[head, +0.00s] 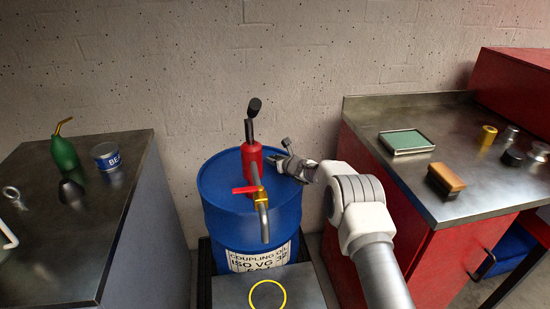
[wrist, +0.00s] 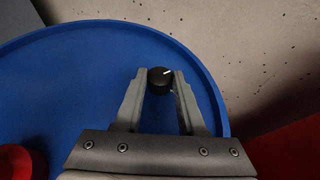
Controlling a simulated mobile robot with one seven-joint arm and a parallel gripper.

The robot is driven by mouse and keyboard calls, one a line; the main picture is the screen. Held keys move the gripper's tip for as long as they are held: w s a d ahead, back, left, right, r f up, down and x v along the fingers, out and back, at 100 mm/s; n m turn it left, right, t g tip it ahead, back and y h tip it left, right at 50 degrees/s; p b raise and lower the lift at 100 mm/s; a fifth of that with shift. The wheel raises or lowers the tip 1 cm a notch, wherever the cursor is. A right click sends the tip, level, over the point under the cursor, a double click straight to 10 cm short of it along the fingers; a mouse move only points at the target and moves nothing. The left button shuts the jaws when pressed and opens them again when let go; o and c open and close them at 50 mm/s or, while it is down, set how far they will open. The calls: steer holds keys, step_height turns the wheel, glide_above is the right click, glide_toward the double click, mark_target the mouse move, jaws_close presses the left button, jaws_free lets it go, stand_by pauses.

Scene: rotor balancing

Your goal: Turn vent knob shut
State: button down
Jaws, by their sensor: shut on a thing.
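The vent knob (wrist: 160,80) is a small black round knob with a white pointer line, near the rim of the blue drum's top in the wrist view. The pointer line aims to the upper right there. My gripper (wrist: 160,83) is shut on the knob, one finger on each side. In the head view my gripper (head: 288,163) is over the right part of the blue drum (head: 215,185). The knob's lower part and its stem are hidden.
A red pump (head: 252,160) with a red-handled brass tap (head: 258,195) stands on the drum, left of my gripper. A red cabinet (head: 415,245) stands close on the right, a grey bench (head: 60,240) on the left. The wall is close behind the drum.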

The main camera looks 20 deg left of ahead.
steer(key=shift+w+a+r+n+g+y, duration=0.1)
steer(key=shift+n+g+y, duration=0.25)
steer(key=shift+n+y, duration=0.1)
steer(key=shift+a+r+n+g+y, duration=0.1)
steer(key=shift+n+g+y, duration=0.25)
steer(key=shift+n+y, duration=0.1)
steer(key=shift+b, duration=0.35)
steer(key=shift+w+d+f+n+g+y+b, duration=0.15)
steer(key=shift+n+g+y+b, duration=0.25)
steer(key=shift+b, duration=0.8)
steer(key=shift+n+g+b, duration=0.3)
steer(key=shift+n+b, duration=0.1)
steer(key=shift+b, duration=0.75)
steer(key=c, duration=0.5)
jaws_free()
steer(key=shift+d, duration=0.1)
steer(key=shift+d, duration=0.1)
